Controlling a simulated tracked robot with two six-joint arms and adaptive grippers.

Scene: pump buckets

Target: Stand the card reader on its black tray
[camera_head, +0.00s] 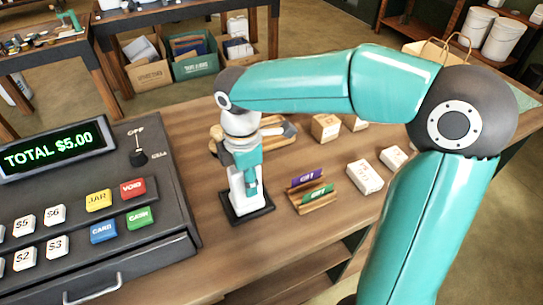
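The black tray (262,212) lies on the wooden counter just right of the cash register. The white card reader (236,197) stands upright over the tray, and its lower end appears to rest on it. My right gripper (249,184) points down from above, with its teal finger in front of the reader's upper part. The gripper and wrist hide the top of the reader. Whether the fingers grip the reader or are just beside it I cannot tell. My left gripper is out of view.
The cash register (90,205) reads TOTAL $5.00 and fills the left. A wooden card holder (318,203) with purple and green cards stands right of the tray. Small boxes (365,177) lie farther right. A wooden tray (283,138) is behind my gripper.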

